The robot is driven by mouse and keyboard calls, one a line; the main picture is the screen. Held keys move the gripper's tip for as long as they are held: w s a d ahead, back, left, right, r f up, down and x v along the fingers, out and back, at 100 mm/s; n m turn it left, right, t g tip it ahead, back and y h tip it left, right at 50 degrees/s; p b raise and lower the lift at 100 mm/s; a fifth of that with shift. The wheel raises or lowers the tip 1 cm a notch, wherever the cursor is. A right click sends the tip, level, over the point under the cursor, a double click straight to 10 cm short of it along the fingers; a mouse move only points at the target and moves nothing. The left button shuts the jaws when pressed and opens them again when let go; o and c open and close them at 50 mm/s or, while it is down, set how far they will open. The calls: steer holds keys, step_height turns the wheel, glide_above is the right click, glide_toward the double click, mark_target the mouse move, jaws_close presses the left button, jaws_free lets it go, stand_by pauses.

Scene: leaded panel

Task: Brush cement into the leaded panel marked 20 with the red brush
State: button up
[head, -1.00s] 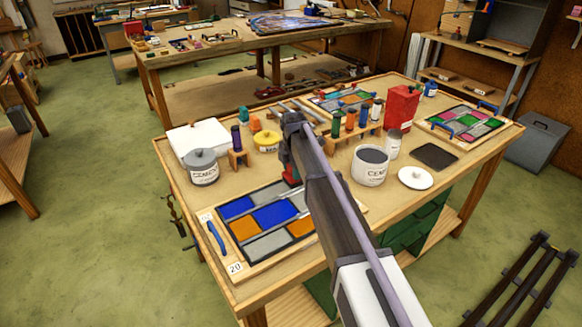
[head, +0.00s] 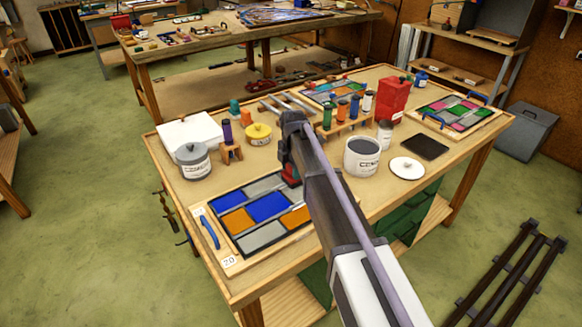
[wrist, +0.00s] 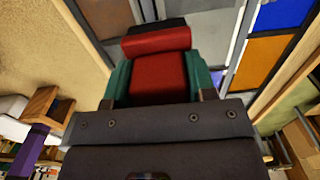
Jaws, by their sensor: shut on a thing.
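The leaded panel marked 20 (head: 240,221), with blue, orange and grey panes, lies on its board at the near left of the table. A corner of it shows at the upper right of the wrist view (wrist: 258,62). My gripper (wrist: 157,78) is shut on the red brush (wrist: 157,76), which sits between its green fingers with a dark end beyond. In the head view the red of the brush (head: 290,178) shows by the panel's far right part. My arm hides most of it, and I cannot tell whether it touches the panel. An open cement can (head: 362,160) stands to the right.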

steer(key=shift+s+d, duration=0.45)
steer(key=shift+s, duration=0.2)
steer(key=shift+s+d, duration=0.4)
steer(key=shift+s, duration=0.2)
steer(key=shift+s+d, duration=0.4)
steer(key=shift+s, duration=0.25)
steer(key=shift+s+d, duration=0.35)
steer(key=shift+s, duration=0.3)
steer(key=shift+s+d, duration=0.45)
steer(key=shift+s, duration=0.2)
steer(key=shift+s+d, duration=0.45)
steer(key=shift+s, duration=0.15)
steer(key=shift+s+d, duration=0.4)
steer(key=shift+s, duration=0.25)
steer(key=shift+s+d, duration=0.35)
steer(key=shift+s, duration=0.3)
